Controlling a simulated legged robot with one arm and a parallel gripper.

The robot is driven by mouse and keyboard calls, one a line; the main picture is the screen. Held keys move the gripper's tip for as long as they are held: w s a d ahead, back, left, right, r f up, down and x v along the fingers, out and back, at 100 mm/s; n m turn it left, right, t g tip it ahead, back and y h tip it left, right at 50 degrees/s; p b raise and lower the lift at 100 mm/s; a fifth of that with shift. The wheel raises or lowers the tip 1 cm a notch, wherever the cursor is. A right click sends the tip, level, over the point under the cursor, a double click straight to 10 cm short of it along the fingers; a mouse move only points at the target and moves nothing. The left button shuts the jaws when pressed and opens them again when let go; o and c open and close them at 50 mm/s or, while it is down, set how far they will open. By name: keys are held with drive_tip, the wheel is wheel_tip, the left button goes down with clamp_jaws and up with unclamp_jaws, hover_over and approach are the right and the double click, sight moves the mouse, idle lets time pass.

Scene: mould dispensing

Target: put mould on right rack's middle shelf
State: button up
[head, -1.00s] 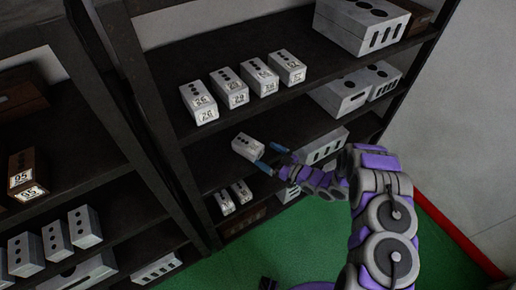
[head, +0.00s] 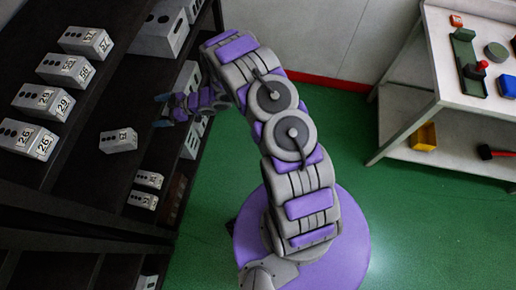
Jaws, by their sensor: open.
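The mould (head: 118,141), a small light grey block with dark round holes and a number label, sits alone on the middle shelf of the right rack (head: 92,185). My gripper (head: 162,110) is open and empty. It is beside the mould, up and to its right in the picture, with a clear gap between them. My arm reaches in from the right, and its wrist partly hides the larger blocks behind it.
Several similar labelled moulds (head: 62,70) line the shelf above. Two small moulds (head: 145,190) lie on the shelf below. Larger grey blocks (head: 160,30) stand at the rack's far end. A white table (head: 455,108) with tools is at right. Green floor between is clear.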

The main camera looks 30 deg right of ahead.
drive_tip(key=w+d+r+m+t+h, duration=0.1)
drive_tip(key=w+d+r+m+h, duration=0.15)
drive_tip(key=d+r+h, duration=0.35)
drive_tip(key=w+d+r+m+t+h, duration=0.1)
drive_tip(key=w+d+r+h, duration=0.25)
drive_tip(key=d, duration=0.45)
drive_tip(key=s+d+r+m+h, duration=0.3)
drive_tip(key=s+d+r, duration=0.1)
drive_tip(key=d+r, duration=0.35)
drive_tip(key=s+d+r+m+g+h, duration=0.15)
drive_tip(key=s+r, duration=0.25)
drive_tip(key=s, duration=0.4)
drive_tip(key=s+d+r+m+g+h, duration=0.1)
drive_tip(key=s+d+r+m+g, duration=0.15)
drive_tip(key=s, duration=0.55)
drive_tip(key=s+d+r+m+g+h, duration=0.15)
drive_tip(key=s+r, duration=0.25)
drive_tip(key=s, duration=0.4)
drive_tip(key=s+a+r+m+g+y, duration=0.1)
drive_tip(key=s+a+g, duration=0.1)
drive_tip(key=s, duration=0.9)
drive_tip(key=s+a+r+g+y, duration=0.2)
drive_tip(key=s+a, duration=0.3)
drive_tip(key=s, duration=0.7)
drive_tip(key=shift+s+a+m+g, duration=0.2)
drive_tip(key=shift+m+g, duration=0.2)
drive_tip(key=shift+g, duration=0.25)
drive_tip(key=shift+y, duration=0.25)
